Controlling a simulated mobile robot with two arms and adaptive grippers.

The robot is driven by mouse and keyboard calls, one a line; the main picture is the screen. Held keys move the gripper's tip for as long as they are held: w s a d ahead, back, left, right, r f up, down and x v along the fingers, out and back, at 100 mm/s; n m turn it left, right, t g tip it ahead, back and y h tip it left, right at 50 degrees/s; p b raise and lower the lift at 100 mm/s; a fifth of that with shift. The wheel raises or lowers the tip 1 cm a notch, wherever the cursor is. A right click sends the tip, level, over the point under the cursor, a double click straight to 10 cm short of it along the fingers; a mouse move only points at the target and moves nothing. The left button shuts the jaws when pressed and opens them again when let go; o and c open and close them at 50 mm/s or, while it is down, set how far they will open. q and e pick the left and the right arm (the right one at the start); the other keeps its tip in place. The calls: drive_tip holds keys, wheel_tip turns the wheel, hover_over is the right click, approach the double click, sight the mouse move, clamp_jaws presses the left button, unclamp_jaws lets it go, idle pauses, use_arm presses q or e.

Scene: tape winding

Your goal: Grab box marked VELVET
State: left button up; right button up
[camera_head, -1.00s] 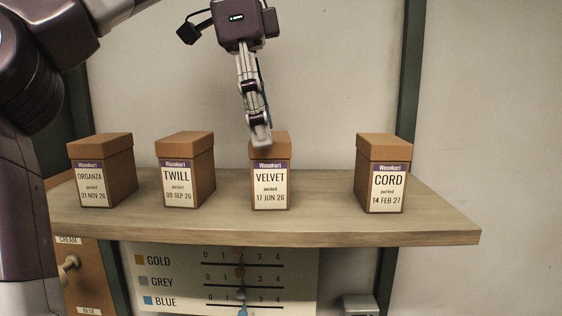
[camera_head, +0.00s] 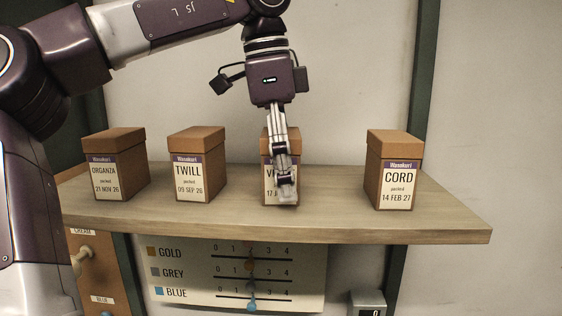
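The VELVET box (camera_head: 267,148) is a brown lidded carton with a white and purple label, upright on the wooden shelf (camera_head: 330,217). My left gripper (camera_head: 286,190) hangs down over its front and hides most of its label; only the start of the name and of the date show. The fingers are seen edge-on, one behind the other, so I cannot tell how far apart they are or whether they touch the box. My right gripper is out of view.
The ORGANZA box (camera_head: 118,150) and TWILL box (camera_head: 200,148) stand to the left, the CORD box (camera_head: 395,150) to the right, with bare shelf between them. A chart (camera_head: 200,270) with GOLD, GREY and BLUE rows is below the shelf.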

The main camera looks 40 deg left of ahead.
use_arm(q)
drive_tip(key=shift+s, duration=0.1)
drive_tip(key=shift+c, duration=0.5)
drive_tip(key=c, duration=1.3)
drive_tip(key=shift+o, duration=0.2)
drive_tip(key=shift+r, duration=0.1)
